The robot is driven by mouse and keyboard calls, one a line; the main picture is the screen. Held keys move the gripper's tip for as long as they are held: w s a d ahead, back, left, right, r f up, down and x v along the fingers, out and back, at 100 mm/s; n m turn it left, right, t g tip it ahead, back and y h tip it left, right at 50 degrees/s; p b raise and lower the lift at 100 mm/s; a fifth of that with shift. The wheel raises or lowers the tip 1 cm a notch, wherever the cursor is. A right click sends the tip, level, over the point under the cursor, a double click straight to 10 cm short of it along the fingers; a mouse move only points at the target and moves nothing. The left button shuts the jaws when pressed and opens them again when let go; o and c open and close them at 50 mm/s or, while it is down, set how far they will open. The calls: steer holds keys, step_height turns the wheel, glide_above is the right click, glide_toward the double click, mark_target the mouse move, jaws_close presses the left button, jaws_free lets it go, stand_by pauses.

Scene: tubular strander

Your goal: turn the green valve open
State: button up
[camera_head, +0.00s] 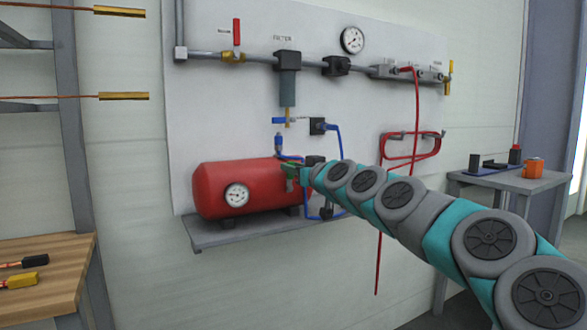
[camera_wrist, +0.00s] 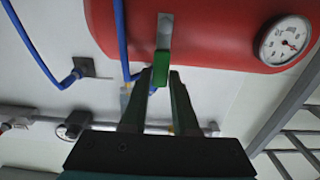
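The green valve handle (camera_wrist: 161,68) is a short lever below a grey plate with an arrow (camera_wrist: 165,28), in front of the red tank (camera_wrist: 205,25) in the wrist view. My gripper (camera_wrist: 161,75) has its two dark green fingers on either side of the handle, tips close to its sides. I cannot tell whether they touch it or a small gap is left. In the head view my gripper (camera_head: 294,172) is at the right end of the red tank (camera_head: 228,186), and my wrist hides part of the valve area.
Blue hoses (camera_head: 340,143) run close to my gripper. A pressure gauge (camera_head: 237,195) is on the tank, which sits on a grey shelf (camera_head: 235,231). Above are a filter (camera_head: 288,88) and a red-handled valve (camera_head: 236,36). A red hose (camera_head: 416,108) hangs to the right.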

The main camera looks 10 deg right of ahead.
jaws_close()
stand_by(1.0)
